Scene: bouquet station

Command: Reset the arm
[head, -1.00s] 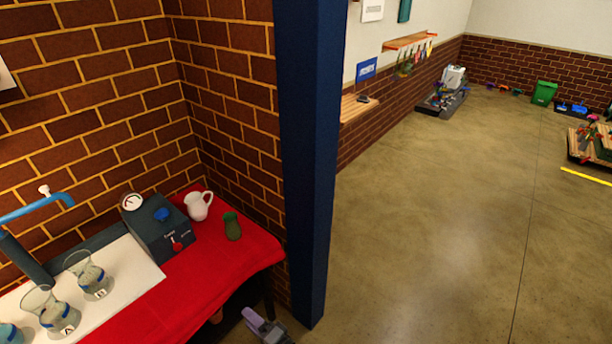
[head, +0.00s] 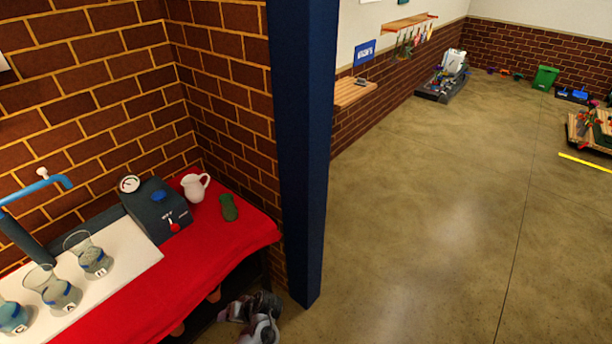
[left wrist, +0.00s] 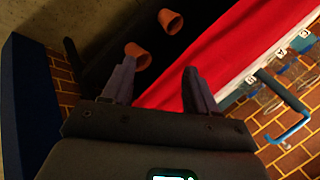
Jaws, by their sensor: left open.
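My left gripper (left wrist: 157,72) is open in the left wrist view, with two grey-purple fingers apart and nothing between them. It is low, with the red-clothed table (left wrist: 225,60) and the dark space under it beyond the fingers. In the head view, a grey and pinkish part of my arm (head: 258,325) shows at the bottom edge, beside the right end of the table and left of the foot of the blue post. The fingers cannot be made out there. My right gripper is not in view.
The table (head: 235,248) bears labelled glass beakers (head: 95,258), a dark control box (head: 157,209), a white pitcher (head: 194,188) and a green vase-like object (head: 229,208). Terracotta pots (left wrist: 170,21) are beneath. A blue post (head: 300,170) stands close right; open floor lies beyond.

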